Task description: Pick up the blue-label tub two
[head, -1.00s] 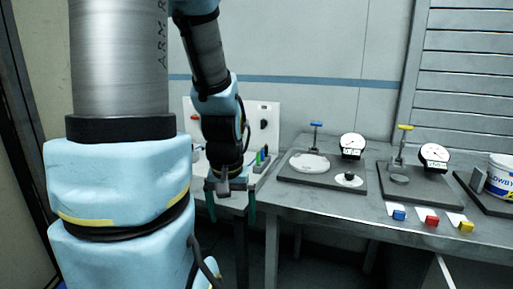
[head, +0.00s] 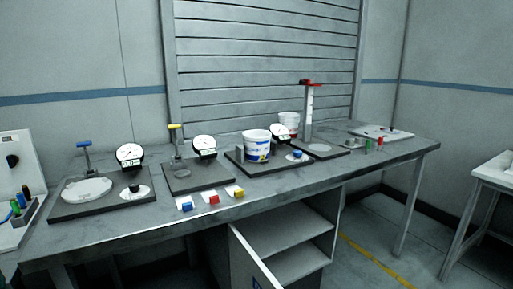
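A white tub with a blue label (head: 257,146) stands upright on a dark base plate in the middle of the long bench. A second white tub (head: 289,120) stands behind it to the right; its label is too small to read, so I cannot tell which tub is number two. My gripper is not in view now.
The grey bench (head: 330,176) carries dark plates with dial gauges, such as the gauge (head: 204,146). A red-topped post (head: 308,105) rises right of the tubs. A cabinet door (head: 252,262) hangs open below.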

